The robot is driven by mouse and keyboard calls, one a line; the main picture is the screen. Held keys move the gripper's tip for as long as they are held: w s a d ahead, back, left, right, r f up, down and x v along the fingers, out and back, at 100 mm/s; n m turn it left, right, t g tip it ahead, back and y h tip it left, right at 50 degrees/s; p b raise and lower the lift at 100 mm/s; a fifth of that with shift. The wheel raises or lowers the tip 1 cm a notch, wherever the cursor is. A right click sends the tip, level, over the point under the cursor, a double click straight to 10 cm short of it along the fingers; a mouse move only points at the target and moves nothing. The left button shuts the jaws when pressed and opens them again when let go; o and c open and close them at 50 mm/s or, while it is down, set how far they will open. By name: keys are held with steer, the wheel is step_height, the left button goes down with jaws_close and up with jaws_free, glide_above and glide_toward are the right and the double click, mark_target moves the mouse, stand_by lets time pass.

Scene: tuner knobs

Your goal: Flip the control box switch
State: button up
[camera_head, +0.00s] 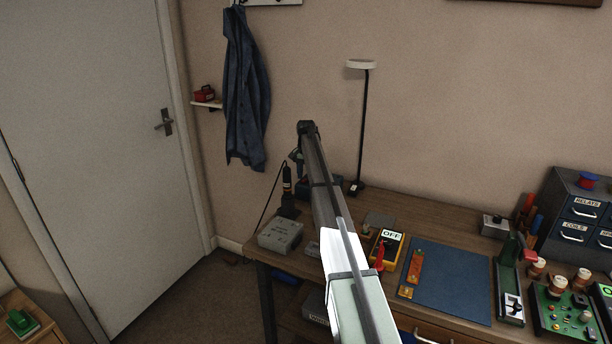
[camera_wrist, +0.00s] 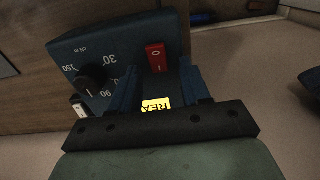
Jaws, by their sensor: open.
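A dark blue control box (camera_wrist: 118,52) fills the upper middle of the wrist view. A red rocker switch (camera_wrist: 156,57) marked O and I stands on its face, right of a black dial knob (camera_wrist: 91,78) with numbers around it. A yellow label (camera_wrist: 156,104) with black letters is partly hidden below the switch. My gripper (camera_wrist: 158,80) is open, with its two fingers apart on either side below the red switch. I cannot tell whether they touch the box. In the head view my arm hides most of a dark blue box (camera_head: 336,182) at the back of the bench.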

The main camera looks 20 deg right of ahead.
steer(key=shift+c, duration=0.2)
jaws_close()
steer(key=shift+s+a+t+h, duration=0.3)
steer(key=shift+s+t+h, duration=0.15)
steer(key=shift+t+h, duration=0.25)
steer(key=shift+w+r+t+h, duration=0.1)
steer(key=shift+t+h, duration=0.4)
steer(key=shift+o, duration=0.2)
jaws_free()
steer(key=v, duration=1.4)
